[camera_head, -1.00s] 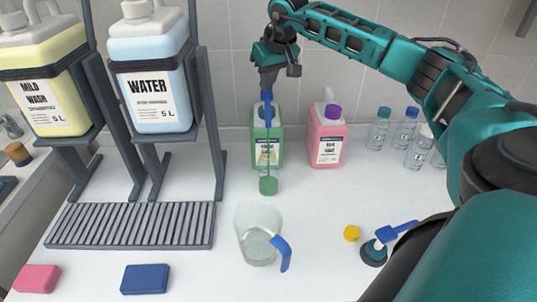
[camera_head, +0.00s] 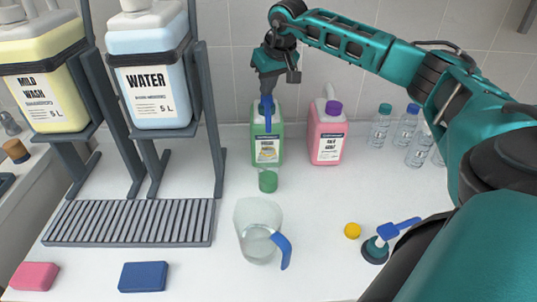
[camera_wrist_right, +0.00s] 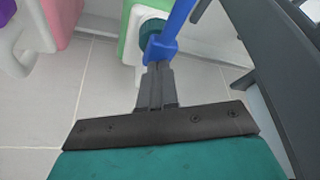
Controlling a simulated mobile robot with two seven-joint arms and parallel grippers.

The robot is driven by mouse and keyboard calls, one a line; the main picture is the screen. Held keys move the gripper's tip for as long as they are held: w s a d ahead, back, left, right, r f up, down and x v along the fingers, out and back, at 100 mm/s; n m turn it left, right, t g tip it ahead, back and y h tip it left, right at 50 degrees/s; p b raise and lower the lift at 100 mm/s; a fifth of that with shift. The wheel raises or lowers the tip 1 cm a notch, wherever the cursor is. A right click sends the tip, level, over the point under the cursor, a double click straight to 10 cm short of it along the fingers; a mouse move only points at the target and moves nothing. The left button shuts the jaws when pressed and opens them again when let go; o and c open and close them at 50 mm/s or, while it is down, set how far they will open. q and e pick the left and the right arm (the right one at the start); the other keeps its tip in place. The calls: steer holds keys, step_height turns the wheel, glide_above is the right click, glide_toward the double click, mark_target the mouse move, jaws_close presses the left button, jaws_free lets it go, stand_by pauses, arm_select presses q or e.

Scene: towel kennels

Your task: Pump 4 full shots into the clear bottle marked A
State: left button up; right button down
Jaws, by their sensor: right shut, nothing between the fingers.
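A green jug (camera_head: 267,150) stands by the back wall with a blue pump (camera_head: 267,112) on top. In the right wrist view the blue pump (camera_wrist_right: 168,42) and its dark collar show at the fingertips. My right gripper (camera_head: 267,93) is shut, empty, with its tips down against the pump head. A small green vessel (camera_head: 268,181) stands in front of the jug, below the spout; I cannot tell whether its green is contents. My left gripper is out of view.
A pink jug (camera_head: 327,140) stands right of the green one. A clear pitcher (camera_head: 255,222), yellow cap (camera_head: 352,231) and loose blue pump (camera_head: 388,235) lie in front. Racked water (camera_head: 152,95) and yellow wash (camera_head: 45,85) tanks, with a slatted grate (camera_head: 130,222), fill the left.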

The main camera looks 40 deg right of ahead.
steer(key=shift+r+p, duration=1.05)
steer(key=shift+p, duration=0.05)
steer(key=shift+r, duration=1.05)
steer(key=shift+r, duration=0.1)
steer(key=shift+r, duration=3)
